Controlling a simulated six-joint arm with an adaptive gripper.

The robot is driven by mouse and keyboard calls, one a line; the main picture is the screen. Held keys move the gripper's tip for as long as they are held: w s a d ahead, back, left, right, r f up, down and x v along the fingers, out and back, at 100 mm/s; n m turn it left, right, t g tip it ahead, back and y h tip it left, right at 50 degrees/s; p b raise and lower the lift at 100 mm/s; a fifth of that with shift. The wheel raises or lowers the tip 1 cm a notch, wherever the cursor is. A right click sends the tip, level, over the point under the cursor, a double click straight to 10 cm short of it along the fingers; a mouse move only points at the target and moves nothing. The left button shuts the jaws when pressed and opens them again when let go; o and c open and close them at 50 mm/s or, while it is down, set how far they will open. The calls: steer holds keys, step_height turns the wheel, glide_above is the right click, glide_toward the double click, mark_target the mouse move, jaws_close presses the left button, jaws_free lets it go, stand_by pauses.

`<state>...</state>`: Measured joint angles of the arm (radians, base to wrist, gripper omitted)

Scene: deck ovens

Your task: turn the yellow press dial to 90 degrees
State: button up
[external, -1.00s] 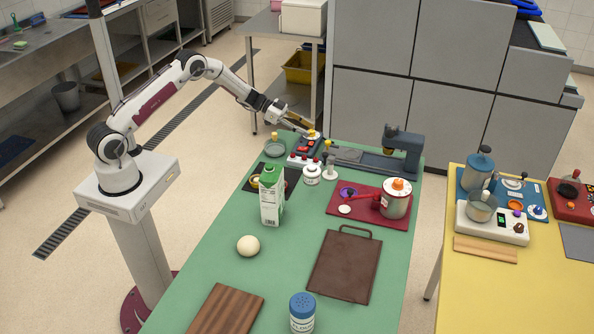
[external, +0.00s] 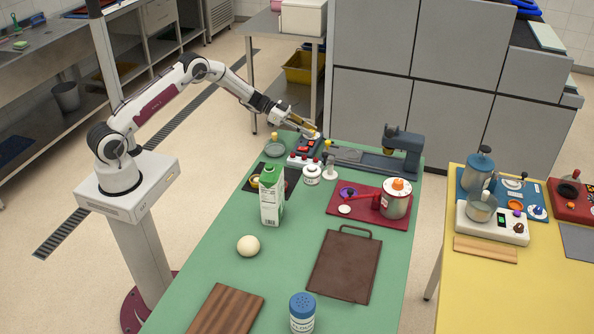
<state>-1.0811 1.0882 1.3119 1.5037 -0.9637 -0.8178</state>
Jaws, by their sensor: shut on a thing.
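The dial's angle and any scale marks are too small to read.
A dark blue-grey press (external: 402,150) stands just right of the panel. A small white unit with red knobs (external: 302,161), a white jar (external: 312,174) and a green-white carton (external: 271,195) stand nearer.

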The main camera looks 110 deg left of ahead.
steer(key=shift+w+a+r+m+g+h, duration=0.15)
steer(key=shift+a+m+h, duration=0.1)
steer(key=shift+m+h, duration=0.7)
steer(key=shift+w+a+r+m+g+h, duration=0.1)
steer(key=shift+a+m+g+h, duration=0.1)
steer(key=shift+m+h, duration=0.75)
steer(key=shift+c, duration=0.2)
steer(key=shift+s+f+g+h, duration=0.25)
steer(key=shift+s+h, duration=0.05)
steer(key=shift+h, duration=0.2)
jaws_close()
steer(key=o, duration=1.1)
jaws_free()
steer(key=shift+m, duration=0.3)
steer(key=shift+d, duration=0.1)
steer(key=v, duration=1.2)
